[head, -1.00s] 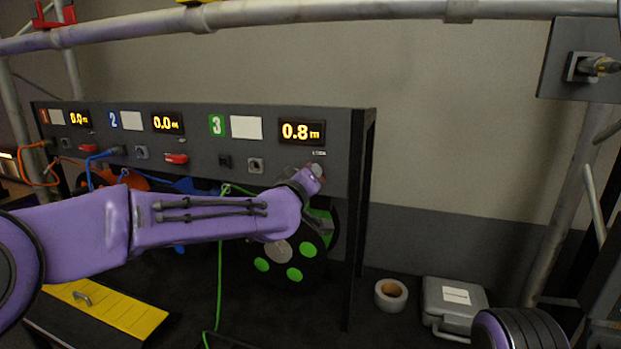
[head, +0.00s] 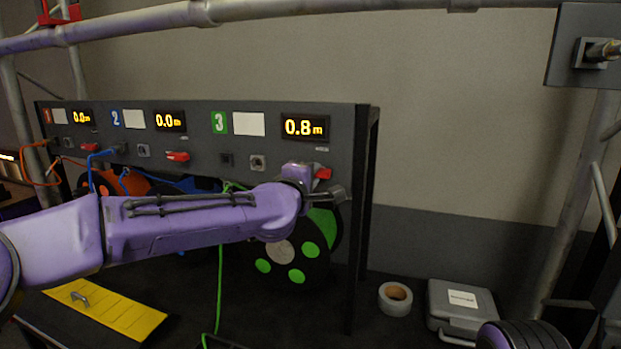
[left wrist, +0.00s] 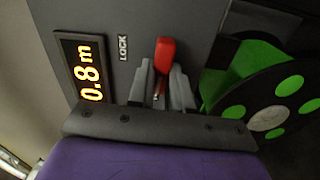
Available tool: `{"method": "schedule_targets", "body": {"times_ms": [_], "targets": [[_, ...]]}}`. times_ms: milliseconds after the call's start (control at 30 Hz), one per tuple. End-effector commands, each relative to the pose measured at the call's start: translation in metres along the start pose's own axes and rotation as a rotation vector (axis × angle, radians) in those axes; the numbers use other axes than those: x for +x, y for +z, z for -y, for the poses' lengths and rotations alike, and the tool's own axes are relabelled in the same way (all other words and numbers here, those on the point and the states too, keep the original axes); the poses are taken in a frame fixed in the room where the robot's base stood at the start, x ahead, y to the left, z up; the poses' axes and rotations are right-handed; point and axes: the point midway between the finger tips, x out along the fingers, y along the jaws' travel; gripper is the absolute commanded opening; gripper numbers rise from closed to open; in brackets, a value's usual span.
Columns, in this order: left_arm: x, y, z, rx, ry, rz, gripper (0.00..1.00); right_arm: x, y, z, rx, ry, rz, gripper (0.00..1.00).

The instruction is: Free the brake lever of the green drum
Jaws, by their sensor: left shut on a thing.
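The red brake lever (head: 323,173) of unit 3 is on the dark panel, below the 0.8 m display (head: 304,127). My left gripper (head: 335,190) is at the lever, coming in from the left. In the left wrist view the red lever (left wrist: 165,54) stands between the two grey fingers of my left gripper (left wrist: 160,76), which is shut on it. The word LOCK (left wrist: 123,47) is printed beside it. The green drum (head: 321,228) sits below, partly hidden by my left arm; it also shows in the left wrist view (left wrist: 257,58). My right gripper is out of view.
Units 1 and 2 have their own red levers, such as the one under display 2 (head: 177,156). A green cable (head: 219,280) hangs left of the drum. A tape roll (head: 395,298) and a grey case (head: 459,309) stand at right. A pipe (head: 300,14) crosses above.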

Motion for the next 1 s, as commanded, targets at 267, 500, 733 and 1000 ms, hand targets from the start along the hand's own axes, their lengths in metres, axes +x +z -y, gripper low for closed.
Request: {"method": "schedule_targets", "body": {"times_ms": [267, 500, 733, 1000], "targets": [[-0.0001, 0.0015, 0.0012, -0.057, -0.001, 0.003, 0.0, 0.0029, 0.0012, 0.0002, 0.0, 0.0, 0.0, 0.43], [-0.0001, 0.0014, 0.0007, -0.065, 0.0, 0.003, 0.0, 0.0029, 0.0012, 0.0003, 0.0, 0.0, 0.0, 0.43], [-0.0001, 0.0013, 0.0006, -0.064, 0.0, 0.002, 0.32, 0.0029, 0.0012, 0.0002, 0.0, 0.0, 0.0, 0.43], [0.0, 0.0006, 0.0004, -0.063, 0.0, 0.001, 0.45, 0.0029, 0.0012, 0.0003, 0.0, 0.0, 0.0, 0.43]]}}
